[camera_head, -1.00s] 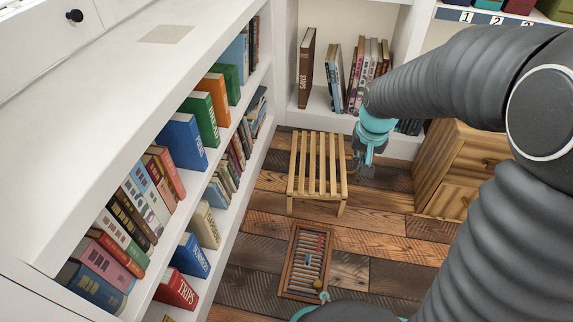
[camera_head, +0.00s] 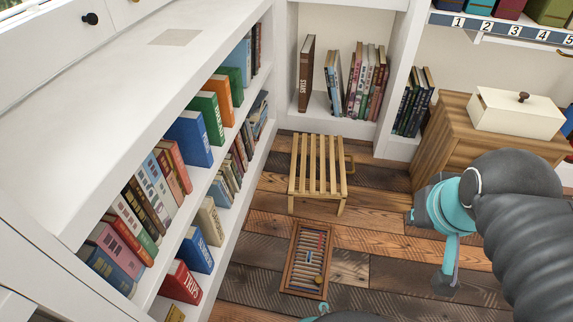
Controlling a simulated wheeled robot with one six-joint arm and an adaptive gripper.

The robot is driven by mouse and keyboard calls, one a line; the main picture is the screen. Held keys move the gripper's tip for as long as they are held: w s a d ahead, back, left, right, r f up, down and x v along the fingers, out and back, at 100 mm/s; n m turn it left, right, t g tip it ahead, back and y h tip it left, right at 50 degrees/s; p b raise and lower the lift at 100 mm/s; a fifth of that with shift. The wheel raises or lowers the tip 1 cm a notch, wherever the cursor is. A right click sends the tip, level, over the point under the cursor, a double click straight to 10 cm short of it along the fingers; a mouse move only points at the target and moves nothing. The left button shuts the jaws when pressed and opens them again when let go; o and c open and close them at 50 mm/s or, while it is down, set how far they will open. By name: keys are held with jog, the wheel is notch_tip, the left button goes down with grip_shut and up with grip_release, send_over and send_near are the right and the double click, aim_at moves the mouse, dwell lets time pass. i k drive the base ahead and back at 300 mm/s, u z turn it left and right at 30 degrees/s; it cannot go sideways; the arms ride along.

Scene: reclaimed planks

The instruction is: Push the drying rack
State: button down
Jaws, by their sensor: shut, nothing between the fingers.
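The drying rack (camera_head: 313,185) is a low, light wooden slatted stand on short legs. It stands upright on the plank floor near the base of the back bookshelf, in the middle of the head view. My gripper (camera_head: 445,284) is at the lower right, well to the right of the rack and nearer the camera, with a clear gap between them. It is shut and holds nothing. A small brown loop shows at the rack's right edge; I cannot tell whether it belongs to the rack.
A white bookshelf (camera_head: 232,195) runs along the left, close to the rack. A wooden cabinet (camera_head: 440,140) with a white box (camera_head: 515,115) stands at right. A framed abacus-like object (camera_head: 307,260) lies on the floor in front of the rack. Floor is free between rack and gripper.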

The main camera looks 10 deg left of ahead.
aim_at(339, 156)
jog(key=k, duration=1.15)
jog(key=z, duration=0.8)
jog(key=i, duration=2.1)
jog(key=u, duration=0.95)
jog(key=i, duration=0.6)
jog(key=u, duration=0.5)
